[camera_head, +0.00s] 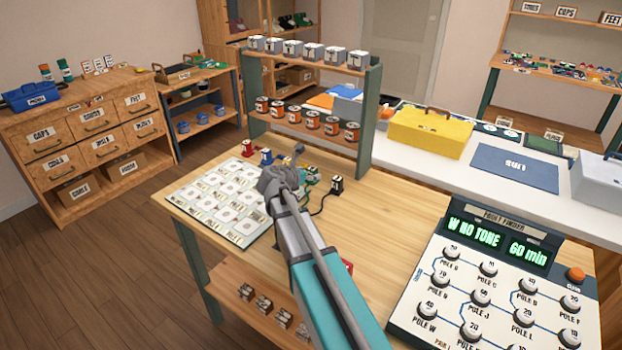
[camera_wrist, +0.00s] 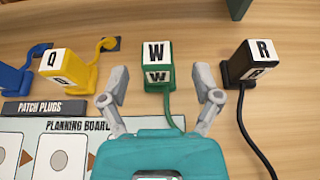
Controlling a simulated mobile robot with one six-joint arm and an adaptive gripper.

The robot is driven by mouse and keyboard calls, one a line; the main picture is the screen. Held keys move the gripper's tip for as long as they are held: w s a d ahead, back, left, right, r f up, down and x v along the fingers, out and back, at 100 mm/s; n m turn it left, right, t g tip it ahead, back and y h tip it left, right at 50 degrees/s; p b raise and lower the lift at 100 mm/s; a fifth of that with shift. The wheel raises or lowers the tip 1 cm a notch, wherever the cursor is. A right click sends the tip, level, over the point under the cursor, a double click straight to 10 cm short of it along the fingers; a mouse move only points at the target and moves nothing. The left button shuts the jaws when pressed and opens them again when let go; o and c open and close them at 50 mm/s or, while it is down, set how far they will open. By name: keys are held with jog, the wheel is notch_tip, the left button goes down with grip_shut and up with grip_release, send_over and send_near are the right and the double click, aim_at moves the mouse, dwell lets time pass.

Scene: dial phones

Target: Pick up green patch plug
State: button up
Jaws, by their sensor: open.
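The green patch plug (camera_wrist: 158,74) has white faces marked W and a green cord running down toward my gripper. It stands on the wooden table, in the middle of the wrist view. My gripper (camera_wrist: 160,102) is open, with one finger on each side of the green plug's lower part and cord. In the head view my gripper (camera_head: 284,178) is over the table beside the planning board. The green plug (camera_head: 312,174) is partly hidden there behind my gripper.
A yellow plug (camera_wrist: 69,69) marked Q stands left of the green one, with a blue plug (camera_wrist: 14,79) beyond. A black plug (camera_wrist: 248,64) marked R stands close on the right, its cord running forward. The planning board (camera_head: 190,203) lies left; a can rack (camera_head: 368,120) stands behind.

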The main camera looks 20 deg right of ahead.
aim_at(310, 172)
jog(key=shift+b+x, duration=0.55)
jog(key=shift+x, duration=1.3)
grip_shut()
